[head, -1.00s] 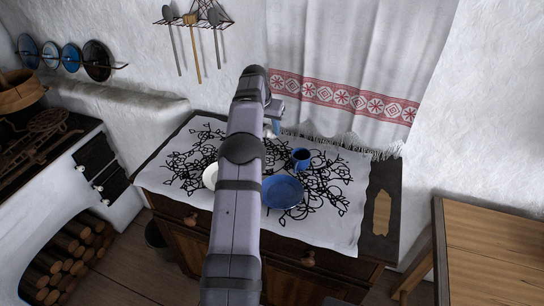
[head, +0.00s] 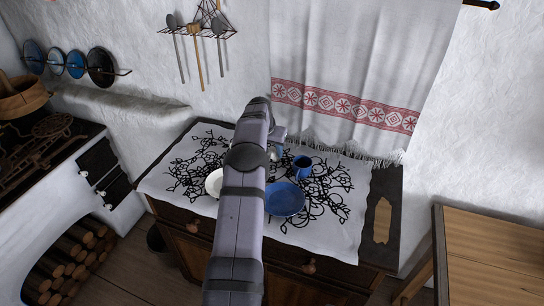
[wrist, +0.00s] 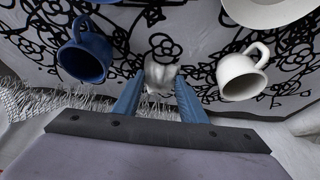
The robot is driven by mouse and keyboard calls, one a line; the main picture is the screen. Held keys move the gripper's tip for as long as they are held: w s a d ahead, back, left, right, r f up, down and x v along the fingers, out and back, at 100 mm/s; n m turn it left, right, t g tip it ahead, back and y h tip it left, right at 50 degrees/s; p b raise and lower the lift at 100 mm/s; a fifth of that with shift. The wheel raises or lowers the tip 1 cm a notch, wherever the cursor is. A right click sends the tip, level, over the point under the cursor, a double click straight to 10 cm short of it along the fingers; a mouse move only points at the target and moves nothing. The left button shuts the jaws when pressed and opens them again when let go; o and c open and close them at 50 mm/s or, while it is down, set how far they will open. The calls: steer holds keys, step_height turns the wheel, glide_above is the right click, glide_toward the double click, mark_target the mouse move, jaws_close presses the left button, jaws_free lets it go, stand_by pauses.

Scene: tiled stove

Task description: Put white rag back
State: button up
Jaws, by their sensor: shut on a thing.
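The white rag (wrist: 161,77) is a small crumpled bundle between the blue fingertips of my gripper (wrist: 160,92) in the wrist view. My gripper is shut on it, over the patterned white tablecloth (wrist: 195,25). I cannot tell whether the rag touches the cloth. In the head view my arm mostly hides the gripper and the rag, near the back middle of the cabinet top.
A blue mug (wrist: 86,55) is left of the fingers and a white cup (wrist: 242,72) right. A blue plate (head: 286,200) and a white plate (head: 213,182) lie nearer the front. A fringed white curtain (head: 345,80) hangs behind. The cloth's right part looks clear.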

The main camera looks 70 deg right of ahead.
mark_target(272, 156)
steer(key=shift+f+p, duration=0.55)
steer(key=shift+f, duration=1.1)
steer(key=shift+f, duration=0.15)
steer(key=o, duration=1.2)
steer(key=shift+r, duration=0.25)
steer(key=b+v, duration=0.3)
steer(key=v, duration=0.9)
steer(key=shift+b, duration=0.4)
